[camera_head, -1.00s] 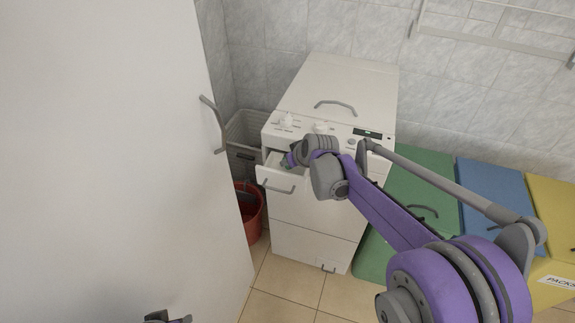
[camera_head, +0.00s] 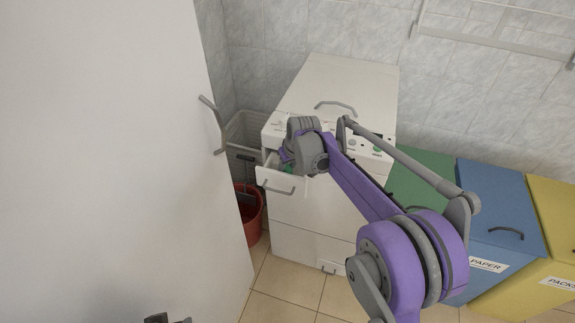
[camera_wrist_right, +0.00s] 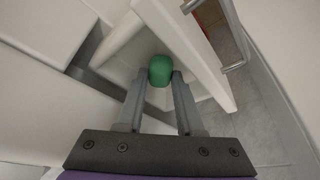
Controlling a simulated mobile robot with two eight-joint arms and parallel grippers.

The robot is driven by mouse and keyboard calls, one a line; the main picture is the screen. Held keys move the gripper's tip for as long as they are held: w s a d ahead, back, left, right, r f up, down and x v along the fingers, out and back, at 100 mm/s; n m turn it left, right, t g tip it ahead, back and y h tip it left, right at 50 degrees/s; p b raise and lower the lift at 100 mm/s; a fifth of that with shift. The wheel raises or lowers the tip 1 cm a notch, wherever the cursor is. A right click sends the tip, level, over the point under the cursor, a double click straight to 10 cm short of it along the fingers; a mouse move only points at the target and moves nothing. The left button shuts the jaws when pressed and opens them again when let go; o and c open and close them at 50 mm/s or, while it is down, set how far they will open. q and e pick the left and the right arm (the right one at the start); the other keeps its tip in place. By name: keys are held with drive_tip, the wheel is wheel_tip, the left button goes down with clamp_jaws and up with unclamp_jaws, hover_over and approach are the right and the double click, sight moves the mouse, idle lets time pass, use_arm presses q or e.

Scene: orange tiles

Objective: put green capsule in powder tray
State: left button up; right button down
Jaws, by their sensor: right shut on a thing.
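The powder tray (camera_head: 270,174) is pulled out of the upper left front of the white washing machine. My right gripper (camera_head: 287,165) is at the tray's opening, partly hidden by its own wrist. In the right wrist view, my right gripper (camera_wrist_right: 162,78) is shut on the green capsule (camera_wrist_right: 160,66), held between its fingertips. The white tray wall (camera_wrist_right: 207,68) surrounds the capsule in that view. I cannot tell whether the capsule touches the tray floor. A bit of my left gripper (camera_head: 165,319) shows at the bottom edge; its jaws are unclear.
The washing machine (camera_head: 315,228) stands against the tiled wall. A large white door with a handle (camera_head: 214,125) fills the left side. Green, blue (camera_head: 500,205) and yellow bins stand on the right.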

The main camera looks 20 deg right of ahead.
drive_tip(key=c, duration=0.8)
unclamp_jaws()
drive_tip(key=shift+f, duration=0.1)
drive_tip(key=shift+c, duration=0.2)
drive_tip(key=shift+r, duration=0.3)
drive_tip(key=a+p+v, duration=0.1)
drive_tip(key=p+v, duration=0.1)
drive_tip(key=v, duration=0.8)
drive_tip(key=s+m, duration=0.1)
drive_tip(key=s, duration=1.8)
drive_tip(key=s+f, duration=0.4)
drive_tip(key=s, duration=0.3)
drive_tip(key=s+f+m, duration=0.1)
drive_tip(key=s+f, duration=0.3)
drive_tip(key=s, duration=0.4)
drive_tip(key=shift+d+f+h, duration=0.2)
drive_tip(key=shift+h, duration=0.2)
